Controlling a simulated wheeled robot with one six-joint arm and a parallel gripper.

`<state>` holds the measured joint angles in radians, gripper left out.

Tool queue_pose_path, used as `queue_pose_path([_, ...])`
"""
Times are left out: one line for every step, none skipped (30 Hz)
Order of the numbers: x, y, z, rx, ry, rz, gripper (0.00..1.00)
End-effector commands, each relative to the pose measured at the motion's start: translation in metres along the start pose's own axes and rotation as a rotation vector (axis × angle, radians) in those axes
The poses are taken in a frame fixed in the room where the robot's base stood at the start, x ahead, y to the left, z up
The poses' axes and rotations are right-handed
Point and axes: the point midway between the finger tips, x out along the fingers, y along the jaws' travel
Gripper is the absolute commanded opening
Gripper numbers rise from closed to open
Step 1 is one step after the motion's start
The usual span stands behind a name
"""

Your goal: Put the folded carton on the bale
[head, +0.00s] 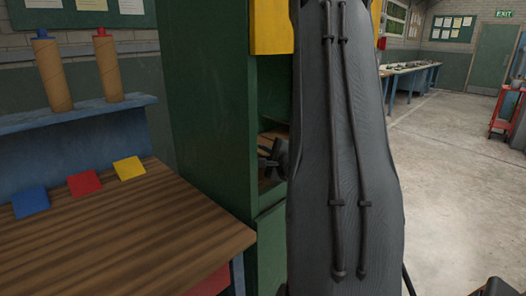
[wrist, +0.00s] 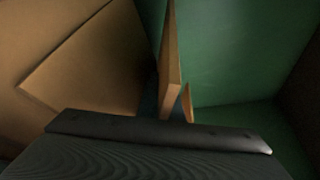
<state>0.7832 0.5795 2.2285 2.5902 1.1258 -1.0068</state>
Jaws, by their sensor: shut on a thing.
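My gripper (head: 273,160) is inside an open compartment of a tall green cabinet, partly hidden by my own arm. In the wrist view one dark finger (wrist: 160,140) spans the lower part, and the jaws are shut on a folded carton. Tan cardboard panels (wrist: 90,62) fill the left of the wrist view, one overlapping another. A thin tan panel (wrist: 171,65) stands edge-on right of them, just beyond the finger. The finger hides where the carton is gripped. I cannot see a bale in either view.
The green cabinet (head: 210,120) has a yellow panel (head: 271,27) above the compartment. Its green inner wall (wrist: 235,50) is close on the right. A wooden bench (head: 110,240) stands left of the cabinet. Open concrete floor (head: 455,160) lies to the right.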

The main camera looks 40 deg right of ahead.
Motion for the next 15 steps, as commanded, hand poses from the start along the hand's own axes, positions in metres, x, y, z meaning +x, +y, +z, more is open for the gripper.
queue_pose_path([0.0001, -0.0005, 0.0, 0.0, 0.0, -0.001, 0.0])
queue_pose_path([0.0001, -0.0002, -0.0001, 0.0, 0.0, -0.001, 0.0])
queue_pose_path([0.0003, 0.0006, -0.0005, 0.0, 0.0, -0.001, 0.0])
queue_pose_path([0.0005, 0.0014, -0.0008, 0.0, 0.0, -0.001, 0.0])
queue_pose_path([0.0007, 0.002, -0.0011, 0.0, 0.0, -0.001, 0.0])
queue_pose_path([0.0002, 0.0019, -0.0009, 0.0, 0.0, 0.0, 0.12])
queue_pose_path([0.0002, 0.0017, -0.0008, 0.0, 0.0, 0.0, 0.17])
queue_pose_path([0.0001, 0.0017, -0.0008, 0.0, 0.0, 0.0, 0.22])
queue_pose_path([0.0001, 0.0016, -0.0008, 0.0, 0.0, 0.0, 0.24])
queue_pose_path([0.0001, 0.0016, -0.0007, 0.0, 0.0, 0.0, 0.24])
queue_pose_path([0.0001, 0.0016, -0.0007, 0.0, 0.0, 0.0, 0.24])
queue_pose_path([0.0001, 0.0015, -0.0007, 0.0, 0.0, 0.0, 0.24])
queue_pose_path([0.0001, 0.0015, -0.0007, 0.0, 0.0, 0.0, 0.24])
queue_pose_path([0.0001, 0.0015, -0.0007, 0.0, 0.0, 0.0, 0.24])
queue_pose_path([0.0001, 0.0015, -0.0007, 0.0, 0.0, 0.0, 0.24])
